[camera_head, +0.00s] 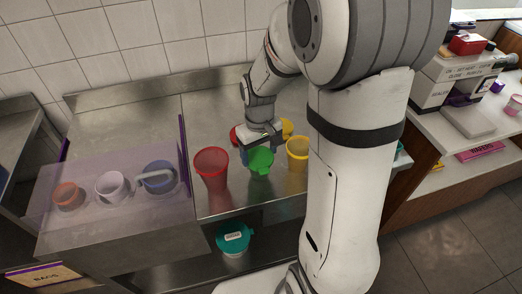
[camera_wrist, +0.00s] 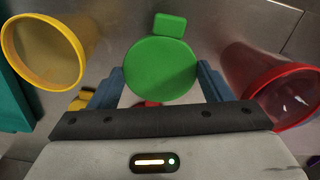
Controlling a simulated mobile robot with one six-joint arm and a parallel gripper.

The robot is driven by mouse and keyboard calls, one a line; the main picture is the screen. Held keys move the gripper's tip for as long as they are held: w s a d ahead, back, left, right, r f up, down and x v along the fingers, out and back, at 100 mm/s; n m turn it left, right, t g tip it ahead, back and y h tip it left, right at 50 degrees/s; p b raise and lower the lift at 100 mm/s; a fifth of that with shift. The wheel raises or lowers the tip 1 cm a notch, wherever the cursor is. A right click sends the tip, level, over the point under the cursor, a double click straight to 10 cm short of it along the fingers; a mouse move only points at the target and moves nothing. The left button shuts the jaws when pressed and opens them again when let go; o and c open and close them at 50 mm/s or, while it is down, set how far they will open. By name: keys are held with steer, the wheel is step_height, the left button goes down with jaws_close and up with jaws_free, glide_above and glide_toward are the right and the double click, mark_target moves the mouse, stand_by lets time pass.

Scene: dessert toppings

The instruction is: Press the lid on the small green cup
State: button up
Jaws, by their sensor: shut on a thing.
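The green lid (camera_wrist: 160,68) is a round disc with a square tab, seen from above in the wrist view. My gripper (camera_wrist: 160,88) has its two blue fingers on opposite sides of the lid, shut on it. In the head view my gripper (camera_head: 259,150) points down at the small green cup (camera_head: 261,170), between the red and yellow cups. The lid covers the cup from above in the wrist view. I cannot tell whether it is fully seated on the rim.
A tall red cup (camera_head: 212,168) stands left of the green cup and a yellow cup (camera_head: 298,153) stands right. Red and yellow items are partly hidden behind my gripper. A clear cover (camera_head: 110,165) lies over several tubs at left. A teal-lidded container (camera_head: 233,238) sits on the lower shelf.

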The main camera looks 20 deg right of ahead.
steer(key=shift+f, duration=0.25)
stand_by(0.4)
steer(key=o, duration=1.1)
steer(key=shift+r+p, duration=2)
steer(key=shift+r, duration=1.05)
steer(key=shift+c, duration=0.2)
jaws_close()
